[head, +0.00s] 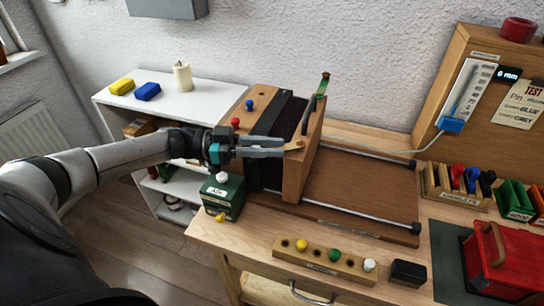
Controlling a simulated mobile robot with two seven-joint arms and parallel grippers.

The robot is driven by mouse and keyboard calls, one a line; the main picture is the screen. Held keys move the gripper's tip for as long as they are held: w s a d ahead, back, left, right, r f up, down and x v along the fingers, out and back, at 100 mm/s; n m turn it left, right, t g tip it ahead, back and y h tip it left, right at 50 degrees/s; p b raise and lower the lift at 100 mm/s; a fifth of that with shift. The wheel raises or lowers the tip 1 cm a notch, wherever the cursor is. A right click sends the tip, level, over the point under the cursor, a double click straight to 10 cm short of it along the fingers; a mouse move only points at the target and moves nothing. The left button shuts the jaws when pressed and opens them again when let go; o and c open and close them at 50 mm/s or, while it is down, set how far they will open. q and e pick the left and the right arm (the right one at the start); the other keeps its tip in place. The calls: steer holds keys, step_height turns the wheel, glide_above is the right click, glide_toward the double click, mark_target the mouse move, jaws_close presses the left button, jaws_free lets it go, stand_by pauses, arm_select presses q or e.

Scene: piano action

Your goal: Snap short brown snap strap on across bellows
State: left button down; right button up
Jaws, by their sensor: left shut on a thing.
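The bellows (292,116) is black and pleated, between two wooden end blocks on a wooden base with two metal rails. My left gripper (286,147) reaches in from the left across the top of the bellows. Its fingers are shut on a small tan-brown piece, seemingly the short brown snap strap (297,145), at the right wooden block (304,165). The fingers hide much of the strap, and I cannot tell whether its ends are fastened. A dark strap (308,115) stands at the far part of the right block. My right gripper is not in view.
Red (235,122) and blue (249,105) knobs stand on the left block. A green box (224,196) sits below my left wrist. A wooden peg rack (325,262) and a black box (408,272) lie in front. A red box (503,262) stands at right.

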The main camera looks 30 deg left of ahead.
arm_select(q)
steer(key=shift+g, duration=0.3)
steer(key=c, duration=0.7)
jaws_free()
steer(key=shift+a, duration=0.15)
steer(key=shift+b+v, duration=1.45)
steer(key=shift+v, duration=6.1)
steer(key=shift+f, duration=0.1)
steer(key=shift+c, duration=0.2)
